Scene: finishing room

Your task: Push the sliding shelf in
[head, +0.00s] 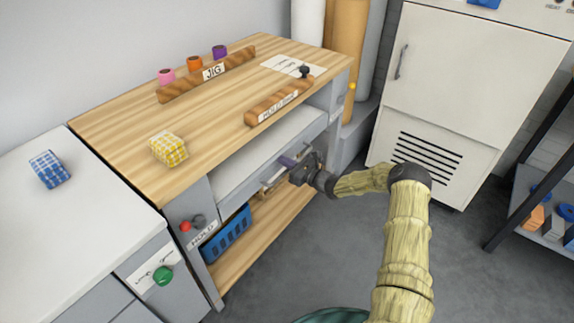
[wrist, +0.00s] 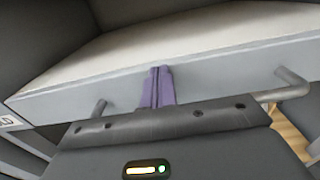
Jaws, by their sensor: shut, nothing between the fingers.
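The sliding shelf (head: 262,152) has a pale top and a grey front, and sits under the wooden bench top. It stands out far enough for its pale surface to show. In the wrist view its grey front (wrist: 215,73) runs across the picture, with a bar handle (wrist: 290,86) whose middle is hidden by my gripper's body. My gripper (head: 289,161) is at the shelf's front, its purple fingers together and empty. In the wrist view the fingertips (wrist: 158,70) overlap the shelf's front near its top edge; I cannot tell whether they touch.
The wooden bench (head: 125,135) carries a yellow checked block (head: 169,149), a JIG rail (head: 207,75) and a HOLD rail (head: 278,102). A blue basket (head: 227,233) sits on the lower shelf. A white cabinet (head: 470,70) stands at the right; the floor before the bench is clear.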

